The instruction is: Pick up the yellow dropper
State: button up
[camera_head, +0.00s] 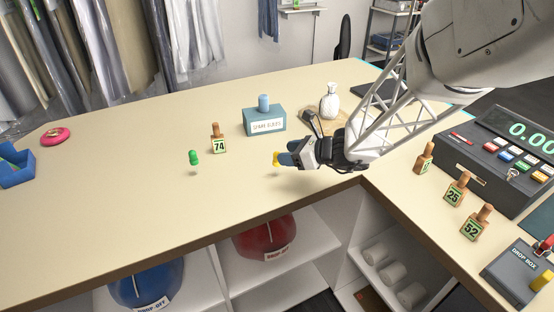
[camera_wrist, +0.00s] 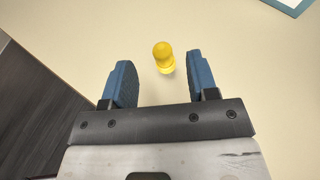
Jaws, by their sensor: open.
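The yellow dropper (camera_wrist: 164,57) is on the bare counter in the wrist view, ahead of and between the two blue fingertips, closer to the right one. In the head view only a small part of the yellow dropper (camera_head: 276,158) shows, at the left end of my gripper (camera_head: 284,158). My gripper also shows in the wrist view (camera_wrist: 160,75); its fingers are spread apart and hold nothing. I cannot tell from the head view whether a finger touches the dropper.
A green dropper (camera_head: 194,157) is to the left. A tag block marked 74 (camera_head: 218,144) and a blue box (camera_head: 265,124) are behind. A white bottle (camera_head: 329,103) stands beyond my gripper. The counter's front edge (camera_head: 262,219) is near. The counter (camera_head: 110,190) is clear at front left.

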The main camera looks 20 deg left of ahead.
aim_at(277, 164)
jog(key=shift+w+a+f, duration=0.1)
jog(key=shift+a+f, duration=0.15)
jog(key=shift+a, duration=0.3)
jog(key=shift+a, duration=0.1)
jog(key=shift+x, duration=2.5)
jog(key=c, duration=1)
